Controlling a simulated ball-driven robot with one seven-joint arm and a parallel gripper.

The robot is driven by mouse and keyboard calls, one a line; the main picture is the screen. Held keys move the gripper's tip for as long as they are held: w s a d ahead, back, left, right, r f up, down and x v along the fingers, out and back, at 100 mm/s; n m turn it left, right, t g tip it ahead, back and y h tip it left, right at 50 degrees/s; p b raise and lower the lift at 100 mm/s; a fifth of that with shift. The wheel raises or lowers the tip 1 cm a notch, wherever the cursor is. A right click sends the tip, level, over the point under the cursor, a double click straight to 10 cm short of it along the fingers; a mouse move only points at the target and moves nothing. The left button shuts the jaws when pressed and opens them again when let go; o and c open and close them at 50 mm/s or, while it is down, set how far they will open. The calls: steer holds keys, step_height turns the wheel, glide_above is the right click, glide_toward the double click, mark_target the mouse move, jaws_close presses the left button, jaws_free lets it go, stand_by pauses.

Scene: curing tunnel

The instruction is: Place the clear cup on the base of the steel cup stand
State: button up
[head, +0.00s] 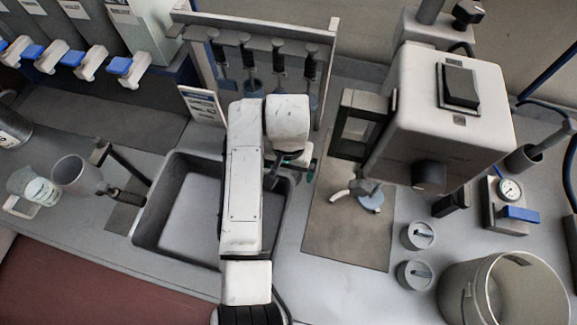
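A clear, pale cup (30,186) with greenish marks stands at the far left of the bench. It overlaps a small light plate (18,208); I cannot tell whether it rests on it. A grey cup-shaped vessel (76,174) is just right of it, beside a dark post and clamp (124,194). I cannot tell for sure which part is the steel cup stand's base. My gripper (290,172) is over the right side of the sink, well right of the clear cup. My wrist hides most of it, so its opening and any held thing are unclear.
A grey sink (185,215) lies between my gripper and the cups. A rack with hanging tools (250,50) stands behind. At right are a white machine (430,110), two small round pots (417,236), a large bucket (505,290) and a gauge (510,190).

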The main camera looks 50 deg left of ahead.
step_height(320, 180, up, 11)
steer(key=f+n+b, duration=0.1)
steer(key=f+n, duration=0.1)
steer(key=f+n+b, duration=0.3)
steer(key=f+n, duration=0.1)
steer(key=n, duration=0.1)
steer(key=shift+w+a+f, duration=0.15)
steer(key=shift+w+a, duration=0.1)
steer(key=shift+a, duration=0.05)
steer(key=shift+f+p, duration=0.3)
steer(key=shift+f, duration=2.45)
steer(key=c, duration=1.1)
steer(key=shift+r, duration=0.2)
